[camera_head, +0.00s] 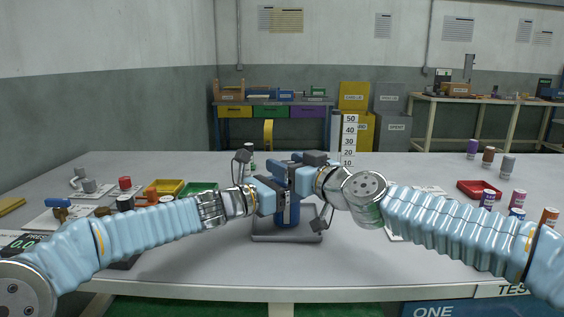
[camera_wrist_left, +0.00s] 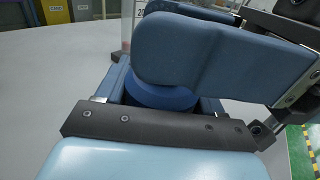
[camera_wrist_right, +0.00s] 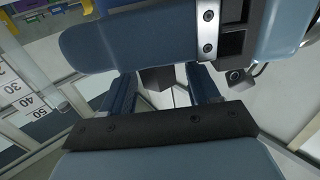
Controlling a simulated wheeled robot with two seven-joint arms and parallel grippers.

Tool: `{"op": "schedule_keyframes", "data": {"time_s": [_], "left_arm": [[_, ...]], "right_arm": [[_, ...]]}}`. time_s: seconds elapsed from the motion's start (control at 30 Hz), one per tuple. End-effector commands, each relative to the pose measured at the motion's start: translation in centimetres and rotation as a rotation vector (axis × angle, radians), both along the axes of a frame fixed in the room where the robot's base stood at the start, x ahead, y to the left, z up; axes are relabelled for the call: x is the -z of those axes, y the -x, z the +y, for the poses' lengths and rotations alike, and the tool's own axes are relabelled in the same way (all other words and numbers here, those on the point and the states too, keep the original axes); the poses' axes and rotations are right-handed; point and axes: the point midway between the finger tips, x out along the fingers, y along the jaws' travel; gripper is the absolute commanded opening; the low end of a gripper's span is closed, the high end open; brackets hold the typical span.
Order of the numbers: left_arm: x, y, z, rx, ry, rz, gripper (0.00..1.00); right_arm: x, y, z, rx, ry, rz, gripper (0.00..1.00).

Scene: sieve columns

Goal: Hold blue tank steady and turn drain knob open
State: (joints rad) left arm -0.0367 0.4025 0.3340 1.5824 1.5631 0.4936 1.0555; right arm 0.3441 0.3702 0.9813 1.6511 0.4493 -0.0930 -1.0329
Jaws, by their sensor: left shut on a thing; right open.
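The blue tank (camera_head: 287,222) stands upright on a grey base tray (camera_head: 262,238) at the middle of the table. My left gripper (camera_head: 283,205) is shut on the tank from the left side. In the left wrist view the tank's round blue body (camera_wrist_left: 160,96) shows between the fingers, partly hidden by a blue-grey gripper part. My right gripper (camera_head: 298,178) is open at the tank's top, close to the left one. In the right wrist view its fingers stand apart, with a dark block between and beyond them. I cannot make out the drain knob; the grippers hide much of the tank.
A tall scale marked in tens (camera_head: 349,138) stands just behind the right gripper. Red (camera_head: 480,190), yellow (camera_head: 166,188) and green trays lie on the table. Several capped jars (camera_head: 487,200) stand at the right, small parts at the left. The front middle of the table is clear.

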Motion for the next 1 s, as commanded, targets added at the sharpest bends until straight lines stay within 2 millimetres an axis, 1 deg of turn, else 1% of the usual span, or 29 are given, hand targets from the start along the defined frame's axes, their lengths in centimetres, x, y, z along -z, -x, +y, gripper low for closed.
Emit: {"op": "schedule_keyframes", "data": {"time_s": [0.1,0.23,0.57,0.67,0.9,0.93,1.0], "left_arm": [[0.0,0.0,0.0,0.0,0.001,0.001,0.19],[0.0,0.0,0.0,0.0,0.001,0.001,0.19],[0.0,0.0,0.0,0.0,0.001,0.001,0.19],[0.0,0.0,0.0,0.0,0.001,0.001,0.19],[0.0,0.0,0.0,0.0,0.0,0.001,0.19],[0.0,0.0,0.0,0.0,0.0,0.001,0.19],[0.0,0.0,0.0,0.0,0.0,0.001,0.19]], "right_arm": [[0.0,-1.0,0.8,-0.002,-0.002,0.0,0.61],[0.0,-1.7,1.3,-0.001,-0.001,0.001,0.61],[0.0,-1.9,1.5,0.0,0.001,0.001,0.61],[0.0,-1.9,1.5,0.0,0.001,0.001,0.48],[0.0,-1.9,1.5,0.0,0.001,0.001,0.12],[0.0,-1.9,1.5,0.001,0.001,0.001,0.09],[0.1,-1.9,1.5,-0.001,0.001,0.001,0.09]]}}
